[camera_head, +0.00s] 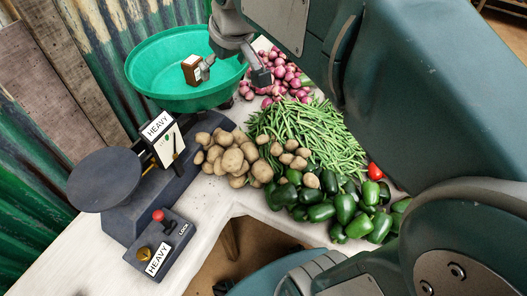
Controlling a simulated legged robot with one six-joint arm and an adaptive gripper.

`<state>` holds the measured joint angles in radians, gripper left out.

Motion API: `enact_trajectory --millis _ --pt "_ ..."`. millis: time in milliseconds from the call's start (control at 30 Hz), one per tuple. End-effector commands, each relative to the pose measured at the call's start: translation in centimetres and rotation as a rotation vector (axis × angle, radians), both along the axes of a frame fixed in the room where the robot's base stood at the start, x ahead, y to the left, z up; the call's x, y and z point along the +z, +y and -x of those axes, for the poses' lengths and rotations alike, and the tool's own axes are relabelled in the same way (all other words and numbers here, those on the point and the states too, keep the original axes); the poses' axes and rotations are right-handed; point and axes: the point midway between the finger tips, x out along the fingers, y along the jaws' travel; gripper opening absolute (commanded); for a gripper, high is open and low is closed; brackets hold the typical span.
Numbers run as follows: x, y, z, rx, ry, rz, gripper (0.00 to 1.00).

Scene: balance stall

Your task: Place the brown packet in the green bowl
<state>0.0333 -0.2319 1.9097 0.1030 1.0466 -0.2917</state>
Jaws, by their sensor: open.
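The brown packet (190,70), a small box with a pale top, shows against the inside of the green bowl (150,84), beside the left finger of my gripper (234,74). The finger overlaps the packet's right edge. I cannot tell whether they touch, or whether the packet rests on the bowl's floor. The wide bowl is at the back left of the stall, beyond the scale. My gripper is open over the bowl's right side, its other finger by the onions. Its wrist hides part of the bowl's far rim.
A dark scale has a round empty plate (104,180) and a "HEAVY" sign (158,128). In front is a control box (160,243) with a red-knobbed lever. Potatoes (232,157), green beans (312,133), peppers (345,208) and onions (284,74) crowd the table. My arm covers the right side.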

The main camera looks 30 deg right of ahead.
Motion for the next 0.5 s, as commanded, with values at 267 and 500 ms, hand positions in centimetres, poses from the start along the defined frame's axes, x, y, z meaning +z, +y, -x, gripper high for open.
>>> enact_trajectory --millis 267,500 --pt "-4.7 -0.1 10.8 -0.139 -0.039 -0.012 1.00" --pt "-8.7 -0.4 15.8 -0.214 -0.061 -0.023 1.00"
